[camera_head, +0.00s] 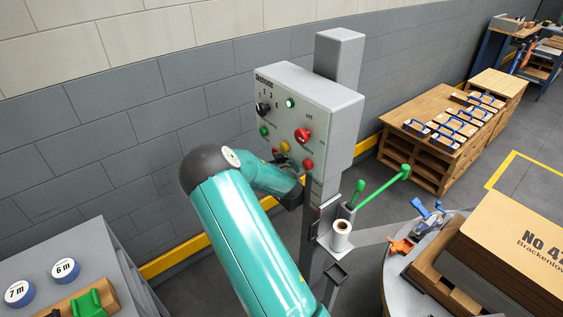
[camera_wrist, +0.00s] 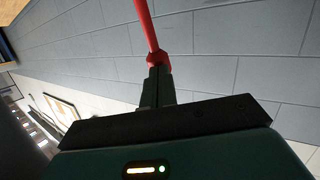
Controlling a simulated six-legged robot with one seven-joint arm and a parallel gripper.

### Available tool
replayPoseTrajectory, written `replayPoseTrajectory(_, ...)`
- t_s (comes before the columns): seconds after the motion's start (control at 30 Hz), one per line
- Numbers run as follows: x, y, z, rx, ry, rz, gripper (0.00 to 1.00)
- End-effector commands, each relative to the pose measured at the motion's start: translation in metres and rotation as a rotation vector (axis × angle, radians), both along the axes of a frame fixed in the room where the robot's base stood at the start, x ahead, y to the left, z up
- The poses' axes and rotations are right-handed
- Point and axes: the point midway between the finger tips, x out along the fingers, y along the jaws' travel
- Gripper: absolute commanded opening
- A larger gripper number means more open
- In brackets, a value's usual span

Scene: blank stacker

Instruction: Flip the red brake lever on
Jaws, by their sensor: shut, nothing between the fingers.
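The red lever shows in the wrist view as a red rod (camera_wrist: 147,28) with a thicker red collar at its near end. My gripper (camera_wrist: 158,72) is shut and empty, its dark fingertips right at the collar; I cannot tell whether they touch it. In the head view my gripper (camera_head: 291,196) is beside the post, below the grey control box (camera_head: 325,105). The lever is mostly hidden there behind my arm and the box, so I cannot read its position.
The control box carries a red knob (camera_head: 303,136), a black knob (camera_head: 263,109) and several coloured buttons. Green-handled levers (camera_head: 381,188) and a white roll (camera_head: 341,231) stand right of my arm. A round table (camera_head: 399,285) with boxes is at lower right.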

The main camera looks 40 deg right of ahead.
Motion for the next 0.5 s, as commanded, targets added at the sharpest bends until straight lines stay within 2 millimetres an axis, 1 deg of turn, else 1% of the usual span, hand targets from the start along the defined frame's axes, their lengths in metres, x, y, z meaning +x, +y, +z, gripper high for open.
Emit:
replayPoseTrajectory(0.07, 0.005, 0.0, 0.002, -0.001, 0.034, 0.0, 0.0)
replayPoseTrajectory(0.23, 0.012, 0.0, 0.0, 0.001, 0.034, 0.0, 0.0)
replayPoseTrajectory(0.5, 0.018, 0.001, 0.0, 0.0, 0.033, 0.0, 0.0)
